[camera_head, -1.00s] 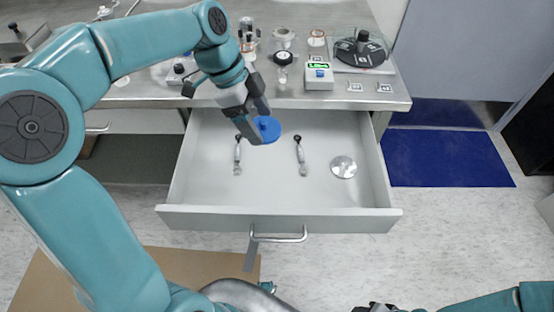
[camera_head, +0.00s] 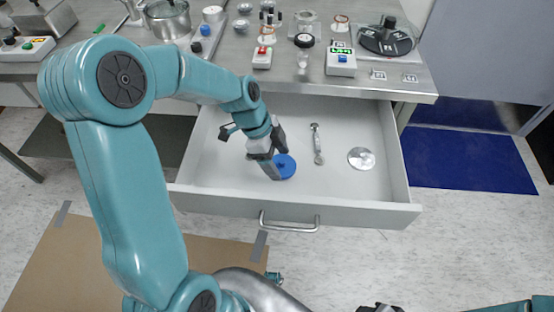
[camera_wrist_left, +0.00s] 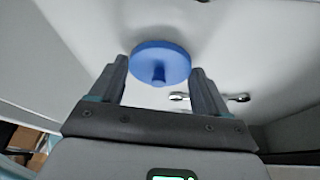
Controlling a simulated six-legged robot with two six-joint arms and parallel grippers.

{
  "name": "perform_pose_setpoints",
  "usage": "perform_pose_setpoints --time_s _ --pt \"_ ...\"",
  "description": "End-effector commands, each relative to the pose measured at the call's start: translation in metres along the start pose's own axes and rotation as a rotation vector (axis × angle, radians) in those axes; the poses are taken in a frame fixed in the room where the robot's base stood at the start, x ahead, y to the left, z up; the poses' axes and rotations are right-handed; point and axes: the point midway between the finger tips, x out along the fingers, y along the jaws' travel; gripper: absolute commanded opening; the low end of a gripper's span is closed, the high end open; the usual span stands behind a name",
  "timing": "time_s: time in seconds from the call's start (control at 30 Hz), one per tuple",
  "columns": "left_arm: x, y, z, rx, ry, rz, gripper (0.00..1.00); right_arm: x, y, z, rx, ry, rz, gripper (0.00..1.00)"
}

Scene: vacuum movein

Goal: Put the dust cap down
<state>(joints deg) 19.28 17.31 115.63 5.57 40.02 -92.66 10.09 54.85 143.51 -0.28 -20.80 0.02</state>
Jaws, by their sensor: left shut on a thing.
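The dust cap is a blue disc (camera_head: 285,166) with a small stub. My left gripper (camera_head: 268,158) is shut on it inside the open drawer (camera_head: 225,180). In the left wrist view the dust cap (camera_wrist_left: 160,60) sits between the two fingertips (camera_wrist_left: 160,75), its stub pointing towards the palm. The drawer floor shows pale behind it; I cannot tell whether the cap touches it. The tip of what looks like my right gripper (camera_head: 378,308) just shows at the bottom edge; its jaws are not clear.
The drawer also holds a metal handle-like part (camera_head: 317,143) and a shiny metal disc (camera_head: 361,158), both right of the cap. The drawer's front wall (camera_head: 300,210) is close below the cap. Bench instruments (camera_head: 340,62) stand above the drawer.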

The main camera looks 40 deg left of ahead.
Motion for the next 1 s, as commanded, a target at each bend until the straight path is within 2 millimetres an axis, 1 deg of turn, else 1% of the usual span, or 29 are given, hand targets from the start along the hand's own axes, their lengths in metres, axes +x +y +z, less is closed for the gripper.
perform_pose_setpoints --time_s 0.07,0.3,0.47,0.5,0.53,0.77,0.83,0.93,1.0 --pt "0.007 0.000 0.003 -0.002 0.000 0.000 0.42 0.001 0.001 0.000 0.000 0.000 0.000 0.43" --pt "0.007 0.000 0.003 -0.001 0.000 -0.001 0.42 0.001 0.000 0.000 0.000 0.000 0.000 0.43" --pt "0.011 0.000 0.005 -0.001 0.000 -0.001 0.42 0.006 0.002 0.000 0.000 0.000 0.000 0.43" --pt "0.009 0.000 0.004 -0.001 0.000 -0.001 0.89 0.004 0.002 0.000 0.000 0.000 0.000 0.43" --pt "0.009 0.000 0.004 -0.001 0.000 -0.001 0.99 0.004 0.002 0.000 0.000 0.000 0.000 0.43" --pt "0.008 0.000 0.004 -0.001 0.000 -0.001 1.00 0.004 0.001 0.000 0.000 0.000 0.000 0.43" --pt "0.005 0.000 0.002 -0.001 0.000 -0.001 1.00 -0.001 0.000 0.000 0.000 0.000 0.000 0.43" --pt "-0.007 -0.001 0.002 -0.001 0.000 -0.006 1.00 -0.002 -0.001 0.000 0.000 0.000 0.000 0.43" --pt "-0.023 -0.001 0.002 -0.001 0.000 -0.006 1.00 -0.004 -0.002 0.000 0.000 0.000 0.000 0.43"
